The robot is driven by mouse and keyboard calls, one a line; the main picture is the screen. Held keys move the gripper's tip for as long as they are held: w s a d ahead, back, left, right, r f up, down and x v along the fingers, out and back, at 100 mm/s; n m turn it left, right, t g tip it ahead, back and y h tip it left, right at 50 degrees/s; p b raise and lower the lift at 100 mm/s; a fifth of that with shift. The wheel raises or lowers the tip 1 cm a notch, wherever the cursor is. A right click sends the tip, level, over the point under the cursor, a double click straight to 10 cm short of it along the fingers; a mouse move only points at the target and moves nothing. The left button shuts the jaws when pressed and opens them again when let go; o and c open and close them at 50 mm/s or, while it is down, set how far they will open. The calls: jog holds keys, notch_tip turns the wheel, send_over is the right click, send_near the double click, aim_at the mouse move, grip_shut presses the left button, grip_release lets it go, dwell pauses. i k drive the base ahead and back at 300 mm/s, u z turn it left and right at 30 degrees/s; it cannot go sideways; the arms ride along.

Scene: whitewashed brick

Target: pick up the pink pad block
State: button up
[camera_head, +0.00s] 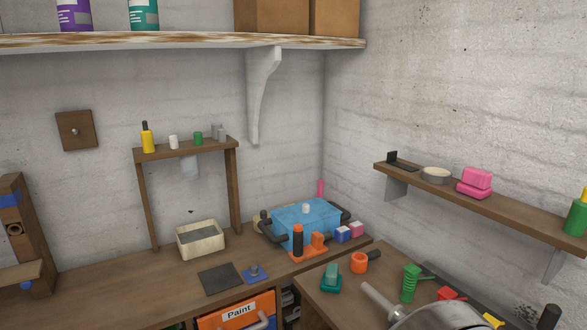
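A bright pink block (475,182) sits on the wooden wall shelf at the right. It looks like a thinner pink piece on a wider one. I cannot tell which of the two pink things is the pad block. My gripper does not show in this view.
The wall shelf (525,215) also holds a grey roll (436,175) and a dark bracket-like thing (402,161). The blue box (307,222) and an orange and black tool (298,242) crowd the bench corner. A grey rounded metal thing (445,316) fills the bottom right.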

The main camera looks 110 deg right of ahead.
aim_at(475, 183)
jog(key=z, duration=5)
